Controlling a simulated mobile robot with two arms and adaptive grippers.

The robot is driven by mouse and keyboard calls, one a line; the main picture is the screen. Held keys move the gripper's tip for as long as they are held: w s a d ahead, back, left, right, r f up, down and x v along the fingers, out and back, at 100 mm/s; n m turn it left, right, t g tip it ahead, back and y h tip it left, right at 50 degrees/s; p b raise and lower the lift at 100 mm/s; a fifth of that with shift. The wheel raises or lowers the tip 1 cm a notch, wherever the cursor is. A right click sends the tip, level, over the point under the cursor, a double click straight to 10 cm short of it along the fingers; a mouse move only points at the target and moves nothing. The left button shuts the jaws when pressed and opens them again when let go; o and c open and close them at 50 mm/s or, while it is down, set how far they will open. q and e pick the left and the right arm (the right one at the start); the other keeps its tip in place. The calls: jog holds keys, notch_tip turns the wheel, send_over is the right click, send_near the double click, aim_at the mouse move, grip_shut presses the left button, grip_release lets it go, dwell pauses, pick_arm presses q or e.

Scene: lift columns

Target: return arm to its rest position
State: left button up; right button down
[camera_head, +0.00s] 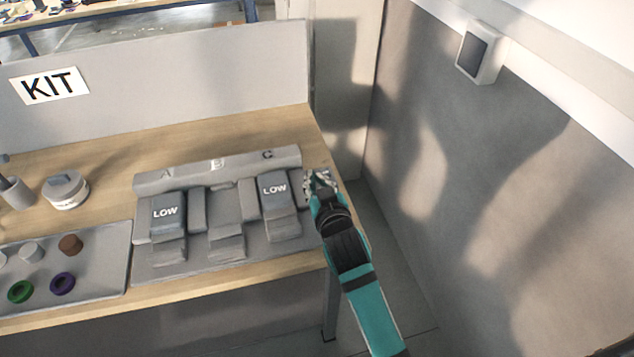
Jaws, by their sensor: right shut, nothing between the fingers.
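My right gripper (318,183) is shut with nothing in it. It is over the right edge of the wooden table (289,124), just right of the grey rack (190,259) with the letters A, B and C. Its teal and black arm (374,311) comes up from the bottom right. I cannot tell whether the gripper touches the rack's right end. Grey blocks marked LOW sit in the rack under A (167,228) and under C (280,213). My left gripper is not in view.
A grey tray (100,290) with small round pieces lies left of the rack. A round container (65,189) and a grey cup (17,193) stand behind it. A panel with a KIT sign (49,86) closes the table's back. A wall (465,180) rises on the right.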

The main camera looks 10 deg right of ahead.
jog(key=shift+d, duration=0.1)
dwell(0.3)
jog(key=s+d+f+g, duration=0.3)
jog(key=s+f+g, duration=0.1)
jog(key=s, duration=0.6)
jog(key=s+d+f+g, duration=0.3)
jog(key=s+f+g, duration=0.1)
jog(key=s, duration=0.7)
jog(key=s+d+f+g, duration=0.2)
jog(key=s+f+g, duration=0.2)
jog(key=s, duration=0.6)
notch_tip(320, 180, down, 27)
jog(key=s+n+g, duration=0.1)
jog(key=s, duration=0.1)
jog(key=s+d+f+g, duration=0.1)
jog(key=s+d+f, duration=0.2)
jog(key=s+f, duration=1.1)
jog(key=shift+s+f, duration=0.25)
jog(key=shift+s, duration=0.7)
